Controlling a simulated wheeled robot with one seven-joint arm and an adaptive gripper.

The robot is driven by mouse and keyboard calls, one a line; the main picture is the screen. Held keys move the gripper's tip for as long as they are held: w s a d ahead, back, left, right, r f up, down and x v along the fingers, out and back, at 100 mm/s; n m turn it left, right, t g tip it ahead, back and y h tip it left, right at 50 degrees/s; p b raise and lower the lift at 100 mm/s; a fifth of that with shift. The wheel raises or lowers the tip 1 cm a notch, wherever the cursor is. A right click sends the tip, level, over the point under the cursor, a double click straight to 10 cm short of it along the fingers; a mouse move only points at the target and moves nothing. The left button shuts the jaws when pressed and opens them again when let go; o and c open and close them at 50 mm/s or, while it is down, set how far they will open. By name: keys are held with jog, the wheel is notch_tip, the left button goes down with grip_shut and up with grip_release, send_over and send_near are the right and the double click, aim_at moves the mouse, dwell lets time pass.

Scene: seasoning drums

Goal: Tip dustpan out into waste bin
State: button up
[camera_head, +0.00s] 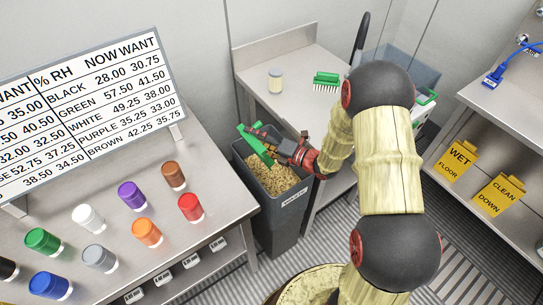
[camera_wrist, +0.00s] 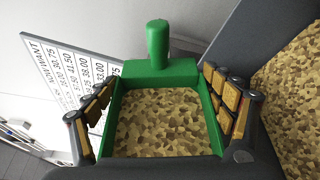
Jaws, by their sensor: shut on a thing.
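The green dustpan (camera_head: 254,144) is held over the waste bin, near the bin's back left edge. My gripper (camera_head: 272,140) is shut on it. In the wrist view the fingers lie along both sides of the dustpan (camera_wrist: 160,69), its stubby handle pointing up in the picture. Brown and tan flakes (camera_wrist: 163,122) show within its green walls. The grey waste bin (camera_head: 277,222) stands on the floor between the two benches, with similar flakes inside. The bin also shows at the right of the wrist view (camera_wrist: 262,38). The pan's exact tilt is hard to tell.
The left bench (camera_head: 222,213) holds several coloured drums and a readings board (camera_head: 85,115). The back bench holds a small jar (camera_head: 275,81) and a green brush (camera_head: 326,79). A right shelf carries yellow signs (camera_head: 459,160). A round tan-topped thing (camera_head: 300,285) is at the bottom.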

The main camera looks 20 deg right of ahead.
aim_at(262, 125)
jog(key=shift+w+d+r+m+p, duration=0.1)
jog(key=shift+w+d+m+p, duration=0.1)
jog(key=shift+d+m+p, duration=0.2)
jog(key=shift+w+d+r+m+p, duration=0.15)
jog(key=shift+d+m+p, duration=0.15)
jog(key=shift+d+p, duration=0.2)
dwell(0.4)
jog(key=shift+w+d+r+m+t+y+p, duration=0.15)
jog(key=shift+r+m+t+y+p, duration=0.1)
jog(key=shift+r+m+p, duration=0.25)
jog(key=shift+d+r+m+t+y+p, duration=0.15)
jog(key=shift+m+y+p, duration=0.15)
jog(key=shift+p, duration=0.35)
jog(key=shift+w+d+r+m+p, duration=0.15)
jog(key=shift+r+m+p, duration=0.1)
jog(key=shift+r+p, duration=0.3)
jog(key=shift+s+d+r+m+p, duration=0.1)
jog(key=shift+r+m+p, duration=0.2)
jog(key=shift+r+p, duration=0.25)
jog(key=shift+w+d+r+m+p, duration=0.15)
jog(key=shift+r+m+p, duration=0.1)
jog(key=shift+r+p, duration=0.3)
jog(key=shift+d+r+m+t+y+p, duration=0.3)
jog(key=shift+r+m+t+p, duration=0.25)
jog(key=shift+m+p, duration=0.45)
dwell(0.4)
